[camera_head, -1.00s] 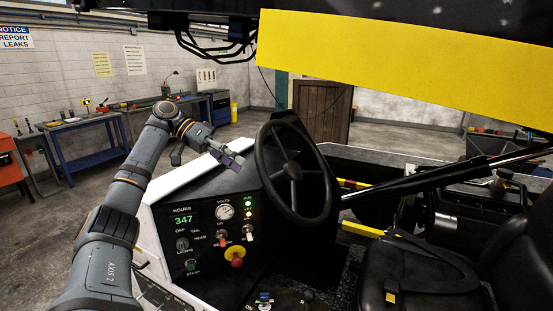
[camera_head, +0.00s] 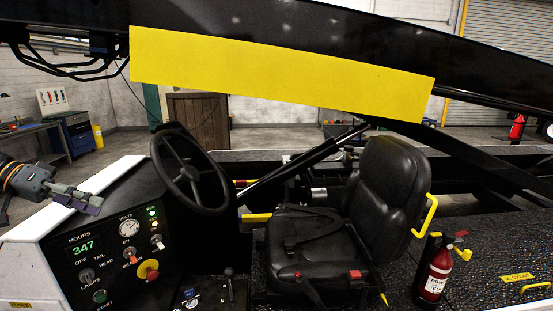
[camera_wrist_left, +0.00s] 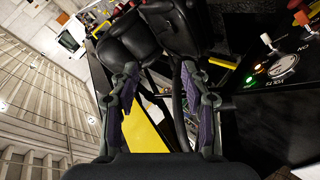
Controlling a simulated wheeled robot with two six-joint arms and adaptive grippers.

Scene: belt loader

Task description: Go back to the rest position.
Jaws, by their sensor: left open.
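My left gripper (camera_head: 80,199) comes in from the left edge in the head view. It is above the white top edge of the control panel, left of the steering wheel. In the left wrist view its two fingers (camera_wrist_left: 160,112) are spread apart with nothing between them. The control panel (camera_head: 110,262) shows "347" on its hours display, with a gauge, switches, lit green and yellow lamps and a red knob on a yellow base. My right gripper does not show.
The black steering wheel (camera_head: 192,172) stands right of my left gripper. The seat (camera_head: 375,215) is further right, with a fire extinguisher (camera_head: 434,272) beside it. The long boom with a yellow panel (camera_head: 275,72) crosses overhead. A workbench (camera_head: 30,128) stands behind at the left.

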